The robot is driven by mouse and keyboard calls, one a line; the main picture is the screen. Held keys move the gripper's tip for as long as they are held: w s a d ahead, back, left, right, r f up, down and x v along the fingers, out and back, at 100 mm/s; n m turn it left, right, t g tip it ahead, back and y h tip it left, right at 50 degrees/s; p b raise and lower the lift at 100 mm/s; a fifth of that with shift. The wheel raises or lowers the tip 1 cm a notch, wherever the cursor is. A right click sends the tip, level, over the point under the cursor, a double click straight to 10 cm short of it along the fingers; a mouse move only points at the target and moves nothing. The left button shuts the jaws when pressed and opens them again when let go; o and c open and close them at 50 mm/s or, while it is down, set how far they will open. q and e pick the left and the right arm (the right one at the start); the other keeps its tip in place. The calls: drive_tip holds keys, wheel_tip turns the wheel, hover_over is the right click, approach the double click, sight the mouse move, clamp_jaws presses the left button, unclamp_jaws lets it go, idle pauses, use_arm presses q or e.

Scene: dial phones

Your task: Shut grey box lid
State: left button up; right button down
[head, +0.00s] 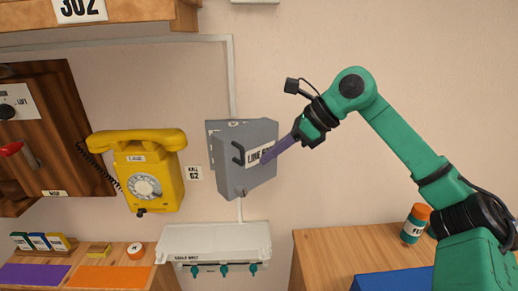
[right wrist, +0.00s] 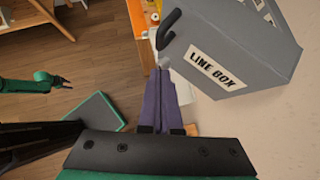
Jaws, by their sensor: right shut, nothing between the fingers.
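The grey box (head: 213,150) is mounted on the wall in the middle of the head view. Its lid (head: 262,178), with a black handle and a "LINE BOX" label, stands partly out from the back plate. The lid also shows in the right wrist view (right wrist: 235,50). My right gripper (head: 266,157) is shut and empty, its purple fingers pointing at the lid's front by the label. In the wrist view its tips are close to the lid's lower edge near the handle; contact cannot be told. A green arm end, likely my left gripper (right wrist: 62,82), is small and far off.
A yellow dial phone (head: 150,170) hangs left of the box, beside a "KALL 62" tag (head: 195,173). A white unit with teal knobs (head: 215,240) is below. A wooden counter (head: 320,250) at right holds an orange-capped jar (head: 415,224). The wall above the box carries a conduit (head: 232,80).

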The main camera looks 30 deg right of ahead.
use_arm(q)
drive_tip(key=shift+d+r+p, duration=0.2)
drive_tip(key=shift+r+p, duration=0.2)
drive_tip(key=shift+r, duration=0.4)
use_arm(e)
drive_tip(key=shift+w+a+r, duration=0.15)
drive_tip(key=shift+w+a, duration=0.75)
drive_tip(key=shift+a, duration=0.3)
drive_tip(key=shift+d, duration=0.1)
use_arm(q)
drive_tip(key=shift+r, duration=0.15)
